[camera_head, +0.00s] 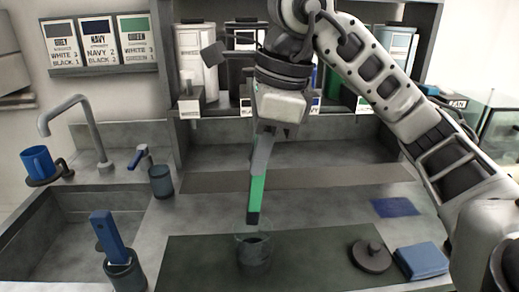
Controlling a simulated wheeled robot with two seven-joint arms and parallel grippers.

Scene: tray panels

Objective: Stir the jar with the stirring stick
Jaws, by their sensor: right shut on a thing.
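The stirring stick (256,195) is green with a dark lower tip and hangs nearly upright, slightly tilted. My right gripper (263,150) is shut on its upper part, and the fingers hide the top. The jar (254,258) is a clear glass with dark contents, standing on the dark mat at the centre front. The stick's tip is at about the jar's rim in the picture; whether it is just above or slightly inside is hard to tell. My left gripper is not in view.
A round dark lid (372,258) and a folded blue cloth (422,260) lie right of the jar. A dark cup with a blue-handled tool (122,270) stands left. A sink with a tap (88,125) is at far left. Bottles and shelves line the back.

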